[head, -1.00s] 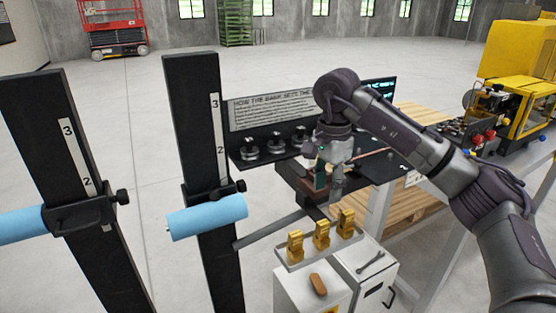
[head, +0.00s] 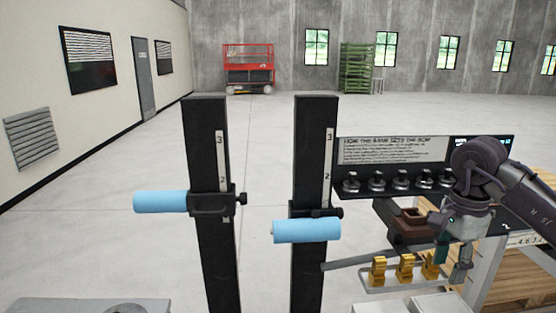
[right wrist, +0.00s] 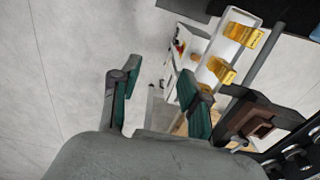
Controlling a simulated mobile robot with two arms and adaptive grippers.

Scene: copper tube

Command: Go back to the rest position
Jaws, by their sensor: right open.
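My right gripper (head: 456,252) hangs at the right of the head view, in front of the bench rig and close to the brown square block (head: 412,222). In the right wrist view its two green-padded fingers (right wrist: 158,88) stand apart with nothing between them. The brown block shows there to the right of the fingers, clear of them. My right arm comes in from the right edge. My left gripper is not in view.
Two black posts (head: 316,270) with blue rollers (head: 306,230) stand in the middle. Brass pieces (head: 405,267) sit on a rack below the gripper. A red lift (head: 248,68) is far back; open floor lies left.

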